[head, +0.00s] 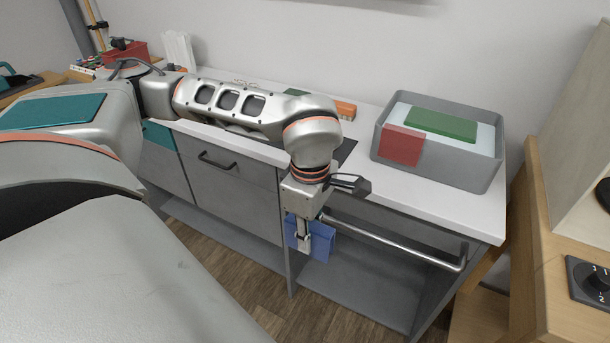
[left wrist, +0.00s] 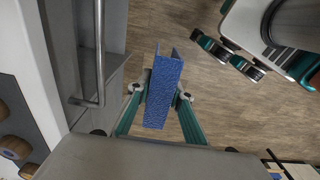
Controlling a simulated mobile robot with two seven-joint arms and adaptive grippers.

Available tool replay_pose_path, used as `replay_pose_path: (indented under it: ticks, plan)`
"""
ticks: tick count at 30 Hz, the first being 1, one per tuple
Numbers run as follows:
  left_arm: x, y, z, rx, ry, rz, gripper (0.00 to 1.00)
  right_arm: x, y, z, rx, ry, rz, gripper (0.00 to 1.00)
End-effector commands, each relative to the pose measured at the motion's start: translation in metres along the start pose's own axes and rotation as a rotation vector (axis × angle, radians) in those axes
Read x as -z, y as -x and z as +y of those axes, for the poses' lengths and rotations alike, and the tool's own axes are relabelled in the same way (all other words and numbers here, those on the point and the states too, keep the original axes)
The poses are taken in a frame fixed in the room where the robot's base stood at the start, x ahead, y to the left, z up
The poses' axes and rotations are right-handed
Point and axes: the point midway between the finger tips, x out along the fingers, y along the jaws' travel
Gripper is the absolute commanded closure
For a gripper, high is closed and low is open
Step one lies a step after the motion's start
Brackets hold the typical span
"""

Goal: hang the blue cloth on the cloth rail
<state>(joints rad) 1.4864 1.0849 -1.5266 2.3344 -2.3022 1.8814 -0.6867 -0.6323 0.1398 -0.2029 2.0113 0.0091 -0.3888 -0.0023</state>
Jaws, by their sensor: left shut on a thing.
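The blue cloth (head: 323,245) is folded into a narrow shape with two flaps and hangs in my left gripper (head: 303,239). In the left wrist view, the fingers of this gripper (left wrist: 160,93) are closed on both sides of the cloth (left wrist: 163,75). The cloth rail (head: 400,244) is a metal bar along the front of the counter. The cloth is near the rail's left end in the head view. In the left wrist view the rail (left wrist: 99,50) runs left of the cloth, with a gap between them. My right gripper is not in view.
The white counter (head: 455,212) stands above grey drawers (head: 235,180) and an open lower shelf. A grey tub (head: 437,176) on it holds a green block (head: 440,123), with a red piece (head: 402,146) at its front wall. A wooden unit stands at the right. Wooden floor lies in front.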

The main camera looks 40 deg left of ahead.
Motion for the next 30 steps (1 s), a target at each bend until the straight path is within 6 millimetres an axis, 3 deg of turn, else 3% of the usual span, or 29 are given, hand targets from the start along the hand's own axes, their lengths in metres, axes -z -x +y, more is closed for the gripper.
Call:
replay_pose_path:
  ticks: [19,30]
  plan:
    - [0.0,-0.001,0.048,0.0,0.001,0.0,1.0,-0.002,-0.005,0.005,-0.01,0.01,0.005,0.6]
    - [0.0,-0.002,0.074,0.001,0.0,0.0,1.0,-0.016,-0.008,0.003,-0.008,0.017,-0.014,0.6]
